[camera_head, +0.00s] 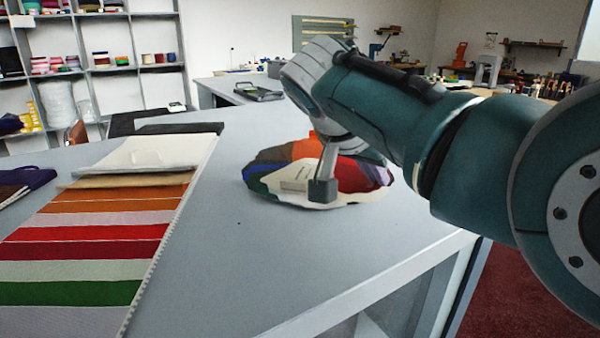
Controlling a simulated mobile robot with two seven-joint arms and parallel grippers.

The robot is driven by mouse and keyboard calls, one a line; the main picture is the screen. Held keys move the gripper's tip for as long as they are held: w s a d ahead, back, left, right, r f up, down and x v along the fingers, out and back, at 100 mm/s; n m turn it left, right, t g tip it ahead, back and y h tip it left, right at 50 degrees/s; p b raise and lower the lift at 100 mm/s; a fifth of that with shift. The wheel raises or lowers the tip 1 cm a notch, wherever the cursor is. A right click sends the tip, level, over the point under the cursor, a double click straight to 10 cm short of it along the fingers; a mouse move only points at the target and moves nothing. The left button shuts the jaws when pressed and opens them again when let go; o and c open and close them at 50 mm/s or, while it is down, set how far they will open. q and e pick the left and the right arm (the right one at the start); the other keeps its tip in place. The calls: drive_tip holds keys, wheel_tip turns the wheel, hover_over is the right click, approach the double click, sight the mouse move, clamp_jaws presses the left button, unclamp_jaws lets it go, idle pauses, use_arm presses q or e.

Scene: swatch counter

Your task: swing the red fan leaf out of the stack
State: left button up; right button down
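The fan stack (293,151) is a rounded spread of coloured leaves lying on the grey counter. It shows orange, grey, blue, green, purple and cream parts. The red fan leaf (352,176) shows on its right side, partly behind my gripper. My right gripper (323,188) comes down from the upper right over the front of the stack. A dark fingertip is at or just above the leaves; I cannot tell if it touches. The gap between the fingers is hidden, so open or shut does not show. My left gripper is out of view.
A long striped swatch card (88,245) lies on the left of the grey counter (265,265), with folded cream cloth at its far end. The counter between card and stack is clear. The counter's edge runs close on the right. Shelves (105,60) stand behind.

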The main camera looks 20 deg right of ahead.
drive_tip(key=shift+f, duration=0.1)
drive_tip(key=c, duration=1.3)
unclamp_jaws()
drive_tip(key=shift+a, duration=0.1)
drive_tip(key=p+v, duration=0.1)
drive_tip(key=v, duration=0.9)
